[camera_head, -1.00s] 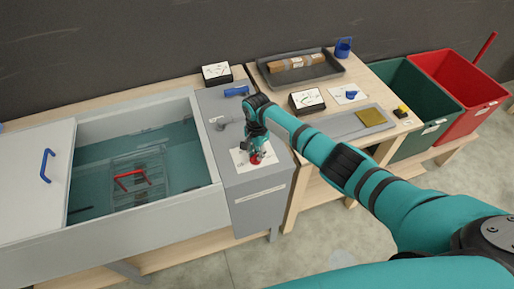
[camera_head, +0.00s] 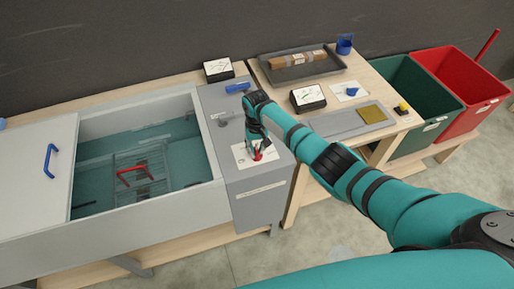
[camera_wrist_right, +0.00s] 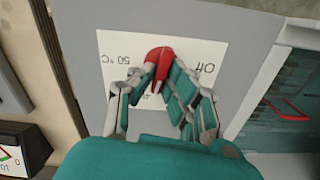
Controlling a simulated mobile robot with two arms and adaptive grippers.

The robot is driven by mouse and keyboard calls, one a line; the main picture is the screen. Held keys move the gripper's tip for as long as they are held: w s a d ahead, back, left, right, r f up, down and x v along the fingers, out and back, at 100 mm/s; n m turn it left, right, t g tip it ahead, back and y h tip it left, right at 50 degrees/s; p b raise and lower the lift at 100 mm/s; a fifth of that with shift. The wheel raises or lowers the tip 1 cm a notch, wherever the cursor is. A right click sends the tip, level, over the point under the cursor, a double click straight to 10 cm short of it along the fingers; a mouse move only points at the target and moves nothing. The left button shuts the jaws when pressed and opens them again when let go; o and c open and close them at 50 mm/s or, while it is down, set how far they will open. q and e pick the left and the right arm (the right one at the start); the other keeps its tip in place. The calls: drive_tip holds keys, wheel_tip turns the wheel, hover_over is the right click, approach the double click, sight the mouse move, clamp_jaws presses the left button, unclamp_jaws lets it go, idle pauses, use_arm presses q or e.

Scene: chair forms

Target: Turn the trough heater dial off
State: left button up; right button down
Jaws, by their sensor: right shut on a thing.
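The red trough heater dial (camera_head: 257,153) sits on a white label on the grey panel beside the trough. In the right wrist view the red dial (camera_wrist_right: 158,58) lies between my fingertips, and its label (camera_wrist_right: 112,52) reads "50 °C" on the left and "Off" on the right, upside down. My right gripper (camera_head: 256,150) is shut on the dial from above; in the right wrist view the gripper (camera_wrist_right: 157,75) covers the lower part of the label. The trough (camera_head: 205,165) stands open at left, with water and a rack with a red handle (camera_head: 136,175) inside. My left gripper is not in view.
A white lid with a blue handle (camera_head: 50,161) covers the trough's left end. A blue handle (camera_head: 238,87) and a small sign box (camera_head: 218,70) are behind the dial.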

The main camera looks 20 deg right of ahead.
drive_tip(key=n, duration=0.6)
drive_tip(key=shift+a, duration=0.15)
drive_tip(key=n, duration=0.5)
drive_tip(key=shift+a+n, duration=0.1)
drive_tip(key=shift+n, duration=0.3)
drive_tip(key=n, duration=0.4)
drive_tip(key=shift+s+n, duration=0.15)
drive_tip(key=shift+n, duration=0.15)
drive_tip(key=shift+a+r+n, duration=0.1)
drive_tip(key=shift+n, duration=1.7)
drive_tip(key=c, duration=1.4)
unclamp_jaws()
drive_tip(key=shift+s, duration=0.1)
drive_tip(key=shift+o, duration=0.2)
drive_tip(key=shift+r, duration=0.15)
wheel_tip(320, 180, up, 12)
